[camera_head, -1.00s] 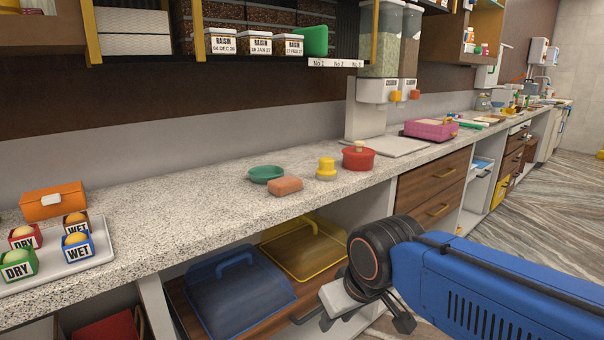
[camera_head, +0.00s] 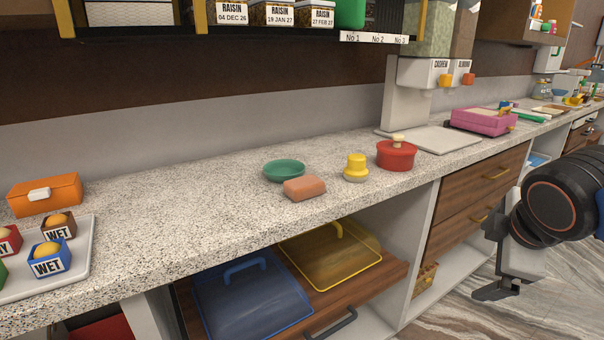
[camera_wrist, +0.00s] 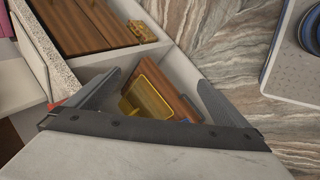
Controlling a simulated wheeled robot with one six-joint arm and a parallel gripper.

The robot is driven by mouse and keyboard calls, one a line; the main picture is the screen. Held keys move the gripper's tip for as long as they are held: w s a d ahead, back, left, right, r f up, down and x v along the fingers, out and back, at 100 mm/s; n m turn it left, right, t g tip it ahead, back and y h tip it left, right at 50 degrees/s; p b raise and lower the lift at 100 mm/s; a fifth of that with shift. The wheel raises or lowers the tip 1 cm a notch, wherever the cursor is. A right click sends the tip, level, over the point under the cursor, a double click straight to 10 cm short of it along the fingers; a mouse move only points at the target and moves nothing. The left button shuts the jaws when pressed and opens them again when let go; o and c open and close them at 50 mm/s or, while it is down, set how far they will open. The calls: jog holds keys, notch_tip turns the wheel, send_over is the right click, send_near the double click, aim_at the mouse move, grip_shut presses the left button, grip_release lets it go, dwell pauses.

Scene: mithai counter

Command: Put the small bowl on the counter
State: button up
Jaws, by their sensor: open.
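A shallow green bowl (camera_head: 284,171) stands upright on the speckled counter (camera_head: 190,210), behind a pinkish-brown block. A second green thing (camera_head: 350,12) is at the upper shelf, cut off by the top edge, so I cannot tell its shape. My gripper (camera_head: 500,288) hangs at the right of the head view, in front of the counter and below its top, well away from the bowl. In the wrist view my gripper (camera_wrist: 158,98) shows two spread fingers with nothing held between them. The bowl does not show clearly in the wrist view.
A brown block (camera_head: 304,188), yellow-topped container (camera_head: 356,167) and red lidded pot (camera_head: 397,155) stand near the bowl. A tray (camera_head: 75,275) of labelled boxes is at left. Counter between tray and bowl is clear. Blue (camera_head: 250,300) and yellow (camera_head: 330,256) covers sit below.

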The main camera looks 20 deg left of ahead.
jog(key=w+a+r+n+t+y, duration=0.15)
jog(key=a+r+n, duration=0.5)
jog(key=a, duration=0.65)
jog(key=w+a+r+n+t+y, duration=0.1)
jog(key=a+r+n+y, duration=0.15)
jog(key=a+n, duration=0.85)
jog(key=w+a+r+n+t+y, duration=0.1)
jog(key=a+r+n, duration=0.6)
jog(key=a, duration=0.7)
send_near(283, 171)
jog(key=shift+w+d+n, duration=0.3)
jog(key=shift+n, duration=0.05)
jog(key=shift+a+x, duration=0.15)
jog(key=shift+x, duration=1.15)
jog(key=shift+a+x, duration=0.15)
jog(key=shift+x, duration=1.2)
jog(key=shift+s+r, duration=0.1)
jog(key=shift+s, duration=0.05)
jog(key=c, duration=1.1)
